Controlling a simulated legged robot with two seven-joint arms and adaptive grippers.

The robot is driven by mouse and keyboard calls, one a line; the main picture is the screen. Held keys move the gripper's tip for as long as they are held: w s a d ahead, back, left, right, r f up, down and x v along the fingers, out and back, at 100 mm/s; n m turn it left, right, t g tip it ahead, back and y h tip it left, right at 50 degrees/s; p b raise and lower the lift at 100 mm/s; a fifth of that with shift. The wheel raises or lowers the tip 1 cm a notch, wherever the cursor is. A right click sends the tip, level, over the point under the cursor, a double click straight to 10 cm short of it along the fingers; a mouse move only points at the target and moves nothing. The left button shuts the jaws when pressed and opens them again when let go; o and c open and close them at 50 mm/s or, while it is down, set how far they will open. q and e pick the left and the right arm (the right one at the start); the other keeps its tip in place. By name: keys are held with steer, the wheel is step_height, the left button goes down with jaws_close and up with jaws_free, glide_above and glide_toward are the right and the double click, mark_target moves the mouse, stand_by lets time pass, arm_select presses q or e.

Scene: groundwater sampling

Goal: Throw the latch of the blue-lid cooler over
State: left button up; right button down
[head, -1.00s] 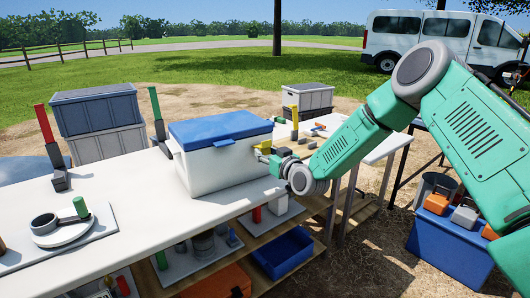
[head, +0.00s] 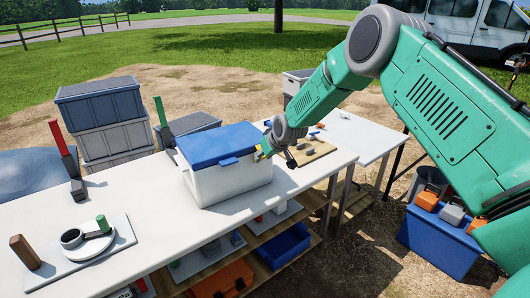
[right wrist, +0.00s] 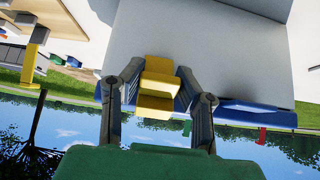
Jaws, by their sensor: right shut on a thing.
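The white cooler (head: 232,185) with its blue lid (head: 215,143) stands on the white table, lid down. My right gripper (head: 264,151) is at the cooler's right end, just below the lid's edge. In the right wrist view, which is upside down, my right gripper (right wrist: 160,100) is shut on a yellow latch (right wrist: 158,85) that lies between its two fingers, against the white cooler wall (right wrist: 215,50). The blue lid also shows there (right wrist: 250,115). In the head view only a small bit of yellow shows, and the gripper hides the rest. My left gripper is out of view.
A red-handled tool (head: 65,155) and a round white dish (head: 95,243) are on the left of the table (head: 145,210). Grey crates (head: 103,108) stand behind it. A board (head: 308,152) with small parts lies right of the cooler. A blue bin (head: 285,243) is on the shelf below.

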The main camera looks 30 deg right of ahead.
steer(key=shift+w+r+g, duration=0.4)
steer(key=shift+w+g, duration=0.1)
steer(key=shift+g, duration=0.3)
steer(key=shift+w+r+g, duration=0.1)
steer(key=shift+w+g, duration=0.15)
steer(key=shift+g, duration=0.45)
steer(key=shift+w+r+g, duration=0.1)
steer(key=shift+w+g, duration=0.1)
steer(key=shift+g, duration=0.5)
steer(key=shift+w+g+b, duration=0.1)
steer(key=shift+g+b, duration=0.2)
steer(key=shift+b, duration=0.05)
steer(key=c, duration=1.1)
jaws_free()
steer(key=shift+r, duration=0.45)
steer(key=v, duration=1)
steer(key=shift+r, duration=0.4)
steer(key=shift+d, duration=0.1)
